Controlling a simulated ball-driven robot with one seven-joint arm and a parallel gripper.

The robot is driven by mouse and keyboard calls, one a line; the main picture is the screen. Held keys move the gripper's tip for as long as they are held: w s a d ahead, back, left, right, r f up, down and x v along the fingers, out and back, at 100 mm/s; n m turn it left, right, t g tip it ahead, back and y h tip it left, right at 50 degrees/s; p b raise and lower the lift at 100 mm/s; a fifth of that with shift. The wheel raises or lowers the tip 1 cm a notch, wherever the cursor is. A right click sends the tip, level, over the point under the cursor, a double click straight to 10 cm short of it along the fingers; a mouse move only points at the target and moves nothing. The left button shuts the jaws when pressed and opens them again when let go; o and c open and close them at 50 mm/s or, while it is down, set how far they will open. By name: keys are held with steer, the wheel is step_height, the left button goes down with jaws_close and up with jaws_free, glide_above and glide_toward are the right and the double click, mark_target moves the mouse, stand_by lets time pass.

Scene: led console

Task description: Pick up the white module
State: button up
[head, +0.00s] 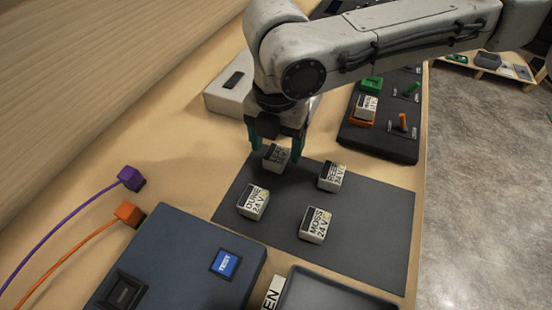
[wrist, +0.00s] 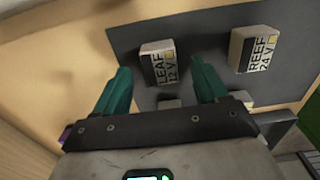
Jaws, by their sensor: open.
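Several white modules with black-and-white labels lie on a dark mat (head: 370,215). The one marked LEAF 12 V (head: 276,157) is at the mat's far left edge; it also shows in the wrist view (wrist: 159,62). REEF 24 V (head: 332,177) is to its right, also in the wrist view (wrist: 255,50). DUNE 24 V (head: 253,203) and MOSS 24 V (head: 314,224) are nearer. My gripper (head: 277,147) points down with teal fingers spread, one either side of the LEAF module in the picture. The fingers partly hide it. Contact is not visible; nothing is gripped.
A dark console (head: 378,140) with orange and green parts, holding another white module (head: 366,107), stands at right. A pale box (head: 231,93) is behind my gripper. A blue unit (head: 190,265) with a TEST button and a grey tray (head: 335,292) are in front.

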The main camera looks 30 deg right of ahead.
mark_target(276, 153)
step_height(276, 153, down, 3)
steer(key=shift+f, duration=0.2)
steer(key=c, duration=1)
steer(key=shift+c, duration=0.3)
steer(key=shift+r, duration=0.1)
